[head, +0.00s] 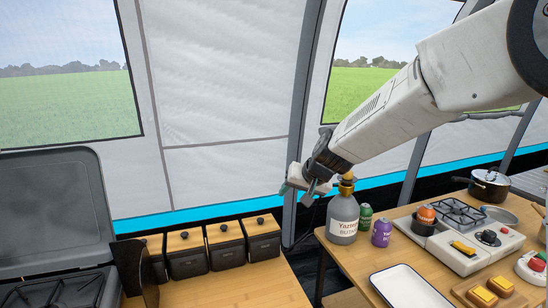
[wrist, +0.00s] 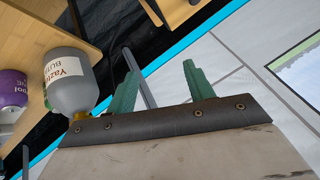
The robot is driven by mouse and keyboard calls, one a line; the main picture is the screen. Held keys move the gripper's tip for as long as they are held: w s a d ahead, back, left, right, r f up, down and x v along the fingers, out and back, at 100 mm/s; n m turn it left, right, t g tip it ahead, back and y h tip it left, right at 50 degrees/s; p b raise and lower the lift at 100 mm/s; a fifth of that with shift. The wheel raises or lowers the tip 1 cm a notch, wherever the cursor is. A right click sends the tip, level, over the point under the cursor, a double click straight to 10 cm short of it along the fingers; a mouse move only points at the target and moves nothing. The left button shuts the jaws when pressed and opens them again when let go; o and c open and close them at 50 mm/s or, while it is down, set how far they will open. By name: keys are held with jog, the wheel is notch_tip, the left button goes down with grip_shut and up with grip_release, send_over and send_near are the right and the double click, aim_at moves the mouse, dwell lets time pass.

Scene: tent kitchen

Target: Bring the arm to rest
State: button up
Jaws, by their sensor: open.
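My white arm reaches in from the upper right in the head view. My gripper (head: 298,188) hangs in the air beside the top of a grey gas bottle (head: 343,219), in front of the tent wall. In the wrist view my gripper's two green fingers (wrist: 162,88) stand apart with nothing between them. The grey bottle also shows at the left of the wrist view (wrist: 70,85), close to my gripper's edge. I cannot tell whether they touch.
The right table holds a green can (head: 366,217), a purple can (head: 381,233), a camp stove (head: 460,240), a black pot (head: 489,187) and a white tray (head: 405,290). Dark canisters (head: 226,252) stand on the left counter (head: 255,290), beside a lidded stove (head: 50,220).

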jog(key=s+d+r+g+h, duration=0.1)
jog(key=s+d, duration=0.6)
jog(key=s, duration=0.7)
jog(key=s+d+r+g+h, duration=0.2)
jog(key=s+d, duration=0.4)
jog(key=s, duration=0.7)
jog(key=s+d+r+g+h, duration=0.1)
jog(key=s+d, duration=0.6)
jog(key=s, duration=0.7)
jog(key=shift+s+d+r+g, duration=0.25)
jog(key=shift+s+d+g, duration=0.1)
jog(key=shift+g, duration=0.15)
